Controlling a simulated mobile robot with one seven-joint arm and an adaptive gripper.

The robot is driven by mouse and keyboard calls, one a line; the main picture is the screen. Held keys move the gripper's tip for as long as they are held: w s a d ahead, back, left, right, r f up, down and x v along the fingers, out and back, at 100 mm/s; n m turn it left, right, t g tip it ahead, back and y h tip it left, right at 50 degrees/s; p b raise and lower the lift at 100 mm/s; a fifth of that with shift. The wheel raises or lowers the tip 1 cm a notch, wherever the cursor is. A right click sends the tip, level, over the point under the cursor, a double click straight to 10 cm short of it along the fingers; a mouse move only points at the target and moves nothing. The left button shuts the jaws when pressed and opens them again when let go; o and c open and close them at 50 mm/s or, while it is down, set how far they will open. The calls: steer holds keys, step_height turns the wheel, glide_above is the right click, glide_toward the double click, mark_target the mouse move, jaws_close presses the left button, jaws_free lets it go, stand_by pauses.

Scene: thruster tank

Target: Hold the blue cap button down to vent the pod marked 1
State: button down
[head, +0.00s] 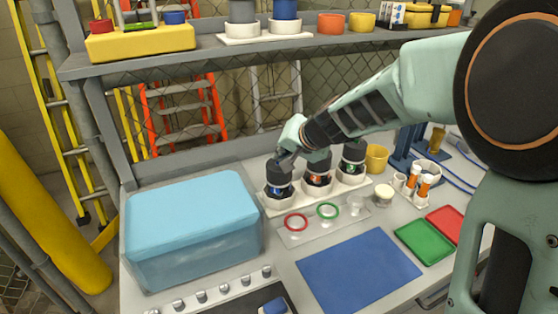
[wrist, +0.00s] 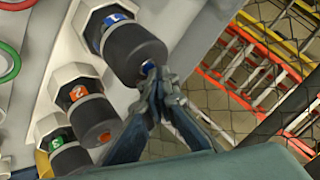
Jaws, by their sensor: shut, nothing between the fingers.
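The pod marked 1 (wrist: 132,50) is a dark grey cylinder with a blue label in a white holder; it stands leftmost in the head view (head: 280,172). Its small blue cap button (wrist: 148,67) shows at the centre of the pod's end in the wrist view. My gripper (wrist: 160,78) is shut and empty, its fingertips right at the button and partly covering it. I cannot tell whether they touch it or whether it is pressed down. In the head view my gripper (head: 284,156) is just above the pod's top, where the button is hidden.
The orange-labelled pod 2 (wrist: 92,117) and a green-labelled pod (wrist: 68,150) stand in the same row. A blue box (head: 190,225) stands left of them. Red (head: 296,222) and green (head: 327,211) rings lie in front. A shelf (head: 200,58) runs above and behind.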

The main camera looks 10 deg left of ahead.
steer(key=shift+r+p, duration=0.45)
steer(key=shift+r, duration=0.35)
step_height(320, 180, up, 5)
steer(key=p, duration=0.4)
steer(key=shift+w+d, duration=0.1)
